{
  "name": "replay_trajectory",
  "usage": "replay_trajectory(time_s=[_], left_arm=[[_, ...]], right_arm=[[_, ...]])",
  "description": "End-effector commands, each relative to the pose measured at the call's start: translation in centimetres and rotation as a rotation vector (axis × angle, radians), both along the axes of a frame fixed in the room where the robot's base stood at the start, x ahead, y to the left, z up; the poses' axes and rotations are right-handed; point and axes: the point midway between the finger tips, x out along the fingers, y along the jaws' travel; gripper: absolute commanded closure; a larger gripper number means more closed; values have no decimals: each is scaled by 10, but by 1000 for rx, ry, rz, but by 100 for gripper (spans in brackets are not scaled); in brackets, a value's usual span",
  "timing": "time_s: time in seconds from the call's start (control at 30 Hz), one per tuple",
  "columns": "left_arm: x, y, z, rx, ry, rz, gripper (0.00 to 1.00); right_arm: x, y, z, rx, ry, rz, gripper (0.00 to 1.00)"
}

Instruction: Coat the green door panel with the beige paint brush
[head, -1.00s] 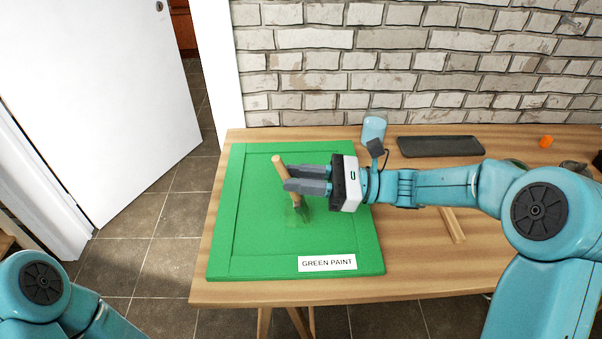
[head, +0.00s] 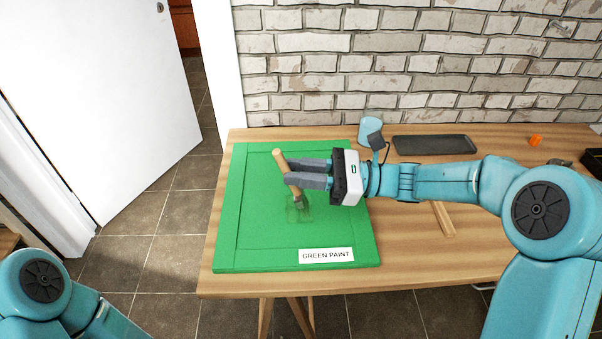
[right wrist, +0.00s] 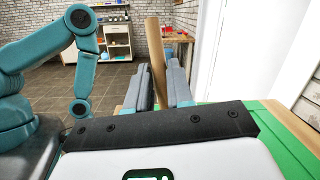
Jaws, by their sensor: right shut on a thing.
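The green door panel (head: 265,228) lies flat on the wooden table, with a white label reading GREEN PAINT near its front right corner. My right gripper (head: 290,172) is over the middle of the panel, shut on the beige paint brush (head: 281,162). The brush handle leans up and to the left, and its bristle end is down at the panel, over a slightly darker patch. In the right wrist view the handle (right wrist: 156,70) stands between the fingers (right wrist: 160,80). Of my left arm only links show at the lower left; its gripper is out of view.
A small orange object (head: 535,140) lies at the back right. A wooden strip (head: 443,219) lies right of the panel.

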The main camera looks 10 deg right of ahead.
Motion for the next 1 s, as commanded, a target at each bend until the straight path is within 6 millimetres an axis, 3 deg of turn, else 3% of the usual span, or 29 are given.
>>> replay_trajectory(time_s=[0.03, 0.43, 1.0], left_arm=[[0, 0, 9, 0, 0, 0, 0], [0, 0, 39, 0, 0, 0, 0], [0, 0, 40, 0, 0, 0, 0]], right_arm=[[0, 0, 11, 0, -1, 1, 100], [-4, 1, 44, 0, -1, 4, 100], [-4, 1, 46, 0, -1, 5, 100]])
